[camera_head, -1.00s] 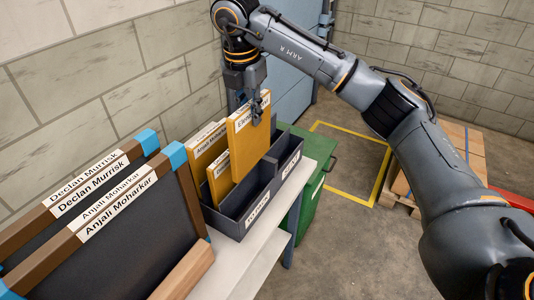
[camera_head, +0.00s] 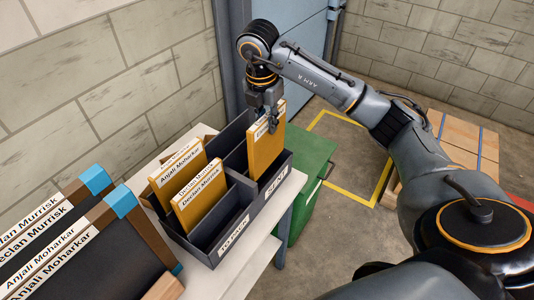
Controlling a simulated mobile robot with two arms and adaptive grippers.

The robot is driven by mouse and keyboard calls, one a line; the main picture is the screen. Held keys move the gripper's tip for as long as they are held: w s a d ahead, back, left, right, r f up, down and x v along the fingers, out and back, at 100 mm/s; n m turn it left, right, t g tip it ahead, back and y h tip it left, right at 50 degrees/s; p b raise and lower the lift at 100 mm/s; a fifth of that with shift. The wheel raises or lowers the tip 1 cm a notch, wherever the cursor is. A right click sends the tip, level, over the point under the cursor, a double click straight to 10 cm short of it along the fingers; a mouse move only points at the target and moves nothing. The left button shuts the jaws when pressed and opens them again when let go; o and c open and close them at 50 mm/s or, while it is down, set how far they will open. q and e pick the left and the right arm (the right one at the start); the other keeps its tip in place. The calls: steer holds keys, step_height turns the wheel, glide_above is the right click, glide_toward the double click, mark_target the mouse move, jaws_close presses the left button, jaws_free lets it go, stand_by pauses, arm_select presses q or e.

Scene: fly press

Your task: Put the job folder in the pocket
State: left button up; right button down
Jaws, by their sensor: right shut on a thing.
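My right gripper (camera_head: 268,124) is shut on the top of a yellow job folder (camera_head: 265,153); the label on its top edge is partly covered by the fingers. The folder is upright at the far right compartment of a dark sorter tray (camera_head: 212,258), above the "SENT" label (camera_head: 276,184). Its lower edge meets the tray's front wall in the picture; I cannot tell if it rests on the floor inside. Two other yellow folders stand in the left compartments, labelled Anjali Moharkar (camera_head: 178,170) and Declan Murrisk (camera_head: 203,200). My left gripper is not in view.
Dark boards with wooden edges, blue corners and name strips (camera_head: 45,262) stand at the lower left. The tray sits on a pale shelf (camera_head: 245,272). A green bin (camera_head: 308,170) and cardboard boxes (camera_head: 465,140) stand beyond. A near front tray compartment is empty.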

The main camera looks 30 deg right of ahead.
mark_target(269, 152)
steer(key=f, duration=0.2)
steer(key=f+p, duration=0.2)
steer(key=f, duration=0.1)
steer(key=shift+d+f, duration=0.3)
steer(key=shift+f, duration=0.7)
step_height(269, 152, down, 3)
steer(key=shift+a+f+p, duration=0.1)
steer(key=shift+p, duration=0.75)
steer(key=shift+f, duration=0.3)
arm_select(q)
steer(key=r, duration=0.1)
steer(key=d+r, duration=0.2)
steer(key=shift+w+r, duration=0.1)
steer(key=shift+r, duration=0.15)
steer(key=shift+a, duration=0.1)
arm_select(e)
steer(key=shift+f, duration=0.2)
steer(key=c, duration=1.3)
jaws_free()
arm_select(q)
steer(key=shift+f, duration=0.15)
